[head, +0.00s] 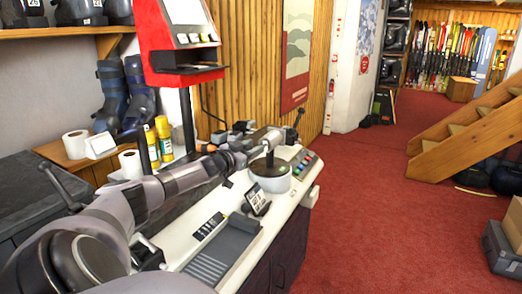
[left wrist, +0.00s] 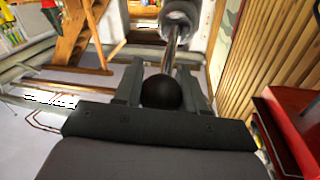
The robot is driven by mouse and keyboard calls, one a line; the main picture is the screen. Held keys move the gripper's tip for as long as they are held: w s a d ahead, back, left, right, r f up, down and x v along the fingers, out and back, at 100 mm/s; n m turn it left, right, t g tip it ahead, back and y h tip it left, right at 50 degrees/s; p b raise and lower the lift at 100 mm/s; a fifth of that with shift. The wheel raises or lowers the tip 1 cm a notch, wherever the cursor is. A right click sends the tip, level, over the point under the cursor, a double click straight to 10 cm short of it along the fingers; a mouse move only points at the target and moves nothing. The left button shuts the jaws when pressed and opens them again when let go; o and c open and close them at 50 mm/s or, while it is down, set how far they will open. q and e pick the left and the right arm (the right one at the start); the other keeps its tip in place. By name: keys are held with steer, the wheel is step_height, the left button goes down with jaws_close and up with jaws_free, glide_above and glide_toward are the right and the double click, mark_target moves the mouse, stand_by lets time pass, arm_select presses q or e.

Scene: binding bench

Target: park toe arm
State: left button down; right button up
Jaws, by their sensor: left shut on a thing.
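My left arm reaches across the white bench (head: 285,215) from the lower left, and my left gripper (head: 266,138) is at the bench's far end. In the left wrist view, the gripper (left wrist: 160,92) is shut on a round black knob (left wrist: 161,93), which sits between its two fingers. A shiny metal rod (left wrist: 171,52) runs from the knob to a metal cylinder (left wrist: 180,20); this looks like the toe arm. In the head view the knob is hidden, and I cannot make out the toe arm clearly behind the gripper. My right gripper is not in view.
A round white unit with a black lever (head: 270,172) stands on the bench near my gripper. A small display (head: 257,202), coloured buttons (head: 303,162) and a grey tray (head: 222,252) are also there. A red screen stand (head: 180,40) rises behind.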

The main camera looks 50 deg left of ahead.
arm_select(q)
steer(key=shift+a+r, duration=0.3)
steer(key=shift+r, duration=0.2)
steer(key=c, duration=1)
jaws_free()
steer(key=o, duration=0.3)
steer(key=shift+f, duration=0.25)
steer(key=shift+d, duration=0.1)
steer(key=shift+s+f, duration=0.15)
